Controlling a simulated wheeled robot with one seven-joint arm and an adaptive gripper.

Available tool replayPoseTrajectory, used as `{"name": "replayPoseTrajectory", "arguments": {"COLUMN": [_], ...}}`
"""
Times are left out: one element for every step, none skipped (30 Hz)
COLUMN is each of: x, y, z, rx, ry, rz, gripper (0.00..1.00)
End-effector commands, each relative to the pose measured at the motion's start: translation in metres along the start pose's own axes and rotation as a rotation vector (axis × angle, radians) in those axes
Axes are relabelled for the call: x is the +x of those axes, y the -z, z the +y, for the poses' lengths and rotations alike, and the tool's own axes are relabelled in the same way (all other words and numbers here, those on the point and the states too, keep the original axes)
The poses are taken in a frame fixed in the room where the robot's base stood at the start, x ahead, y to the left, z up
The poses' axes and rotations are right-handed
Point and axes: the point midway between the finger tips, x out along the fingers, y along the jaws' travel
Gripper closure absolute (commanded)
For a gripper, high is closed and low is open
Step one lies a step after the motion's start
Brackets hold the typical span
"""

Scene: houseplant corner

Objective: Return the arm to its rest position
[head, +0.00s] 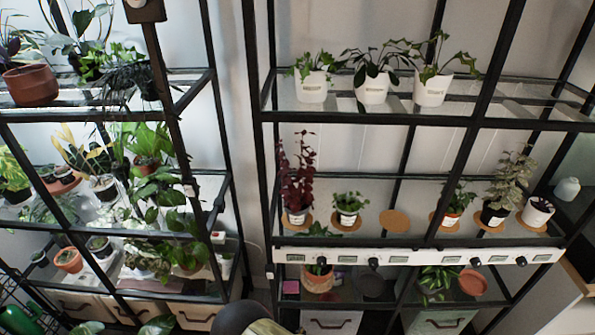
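My gripper does not show in the head view, so I cannot see whether it is open or holds anything. At the bottom edge a dark rounded shape is cut off by the frame; I cannot tell what it is. The task names no other object.
A black-framed shelf (480,120) on the right holds white pots (372,89) on top and plants on cork discs below. One cork disc (394,221) is bare. A left rack (207,76) is crowded with plants. Drawers (330,322) sit low. A white bottle (567,189) stands far right.

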Motion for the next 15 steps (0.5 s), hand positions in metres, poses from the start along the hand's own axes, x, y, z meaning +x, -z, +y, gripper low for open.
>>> {"name": "replayPoseTrajectory", "arguments": {"x": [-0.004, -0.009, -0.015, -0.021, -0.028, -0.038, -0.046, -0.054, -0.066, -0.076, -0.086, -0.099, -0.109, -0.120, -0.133], "y": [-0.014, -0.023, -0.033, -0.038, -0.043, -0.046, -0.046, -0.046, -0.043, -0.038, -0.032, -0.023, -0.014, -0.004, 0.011], "z": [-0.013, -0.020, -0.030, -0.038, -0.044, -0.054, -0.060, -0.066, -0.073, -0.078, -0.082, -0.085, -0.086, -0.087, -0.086], "rx": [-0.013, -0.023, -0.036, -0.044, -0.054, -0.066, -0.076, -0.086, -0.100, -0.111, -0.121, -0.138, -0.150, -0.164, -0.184], "ry": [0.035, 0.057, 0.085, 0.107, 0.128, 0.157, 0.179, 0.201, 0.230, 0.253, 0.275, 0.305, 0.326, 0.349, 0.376], "rz": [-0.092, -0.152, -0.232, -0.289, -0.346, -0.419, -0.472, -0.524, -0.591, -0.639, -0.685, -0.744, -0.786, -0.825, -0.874], "gripper": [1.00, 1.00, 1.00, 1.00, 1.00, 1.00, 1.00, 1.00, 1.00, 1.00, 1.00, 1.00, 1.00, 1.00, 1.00]}}
